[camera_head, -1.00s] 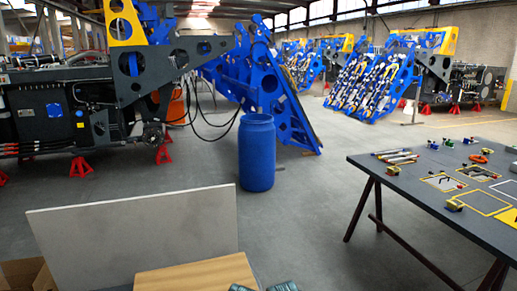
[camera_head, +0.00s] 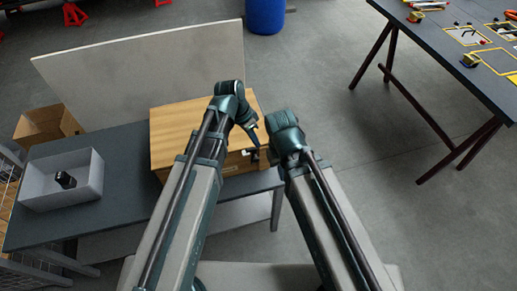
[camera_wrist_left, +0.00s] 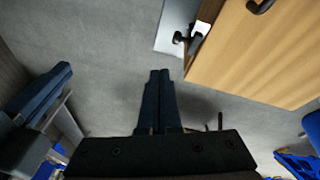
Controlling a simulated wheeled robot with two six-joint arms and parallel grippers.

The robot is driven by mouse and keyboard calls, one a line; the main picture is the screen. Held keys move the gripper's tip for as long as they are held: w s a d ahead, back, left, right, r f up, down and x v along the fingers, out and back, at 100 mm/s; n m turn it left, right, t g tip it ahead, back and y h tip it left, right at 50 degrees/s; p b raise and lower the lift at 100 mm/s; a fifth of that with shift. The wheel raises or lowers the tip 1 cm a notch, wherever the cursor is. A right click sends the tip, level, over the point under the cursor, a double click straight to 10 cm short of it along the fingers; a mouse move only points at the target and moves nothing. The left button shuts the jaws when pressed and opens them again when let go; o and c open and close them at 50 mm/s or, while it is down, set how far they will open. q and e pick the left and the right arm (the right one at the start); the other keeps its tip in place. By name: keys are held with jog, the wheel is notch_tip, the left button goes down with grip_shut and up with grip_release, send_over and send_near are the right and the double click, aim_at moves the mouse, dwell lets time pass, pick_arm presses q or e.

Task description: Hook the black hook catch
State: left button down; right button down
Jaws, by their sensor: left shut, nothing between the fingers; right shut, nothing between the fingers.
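The black hook catch (camera_head: 250,154) is on the front of a wooden box (camera_head: 180,125) on the grey table. In the left wrist view the catch (camera_wrist_left: 190,42) shows at the box's edge, beside a small white patch. My left gripper (camera_head: 254,140) is shut and empty, close above the catch in the head view. In the left wrist view its closed fingertips (camera_wrist_left: 159,74) point toward the catch, apart from it. My right gripper is hidden behind its own wrist in the head view; its fingers (camera_wrist_left: 45,92) show shut at the left of the left wrist view.
The grey table (camera_head: 120,140) carries a grey bin (camera_head: 92,187) holding a small black object. A pale panel (camera_head: 150,65) stands behind, with a cardboard box (camera_head: 45,124) at left. A dark worktable (camera_head: 445,50) stands at the right. Open floor lies between the tables.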

pick_arm(q)
jog(key=w+m+h, duration=0.1)
jog(key=w+m, duration=0.1)
jog(key=w, duration=0.2)
jog(key=b, duration=1.1)
send_near(256, 158)
jog(key=w+d+f, duration=0.2)
jog(key=d+f, duration=0.3)
jog(key=f, duration=0.1)
jog(key=shift+s+a+f, duration=0.2)
jog(key=shift+s+f, duration=0.1)
jog(key=shift+s, duration=0.05)
jog(key=shift+s+a+f+b, duration=0.1)
jog(key=shift+s+a+b, duration=0.15)
jog(key=shift+a, duration=0.25)
jog(key=shift+s+a+f+b, duration=0.15)
jog(key=shift+s+a+b, duration=0.1)
jog(key=shift+a, duration=0.25)
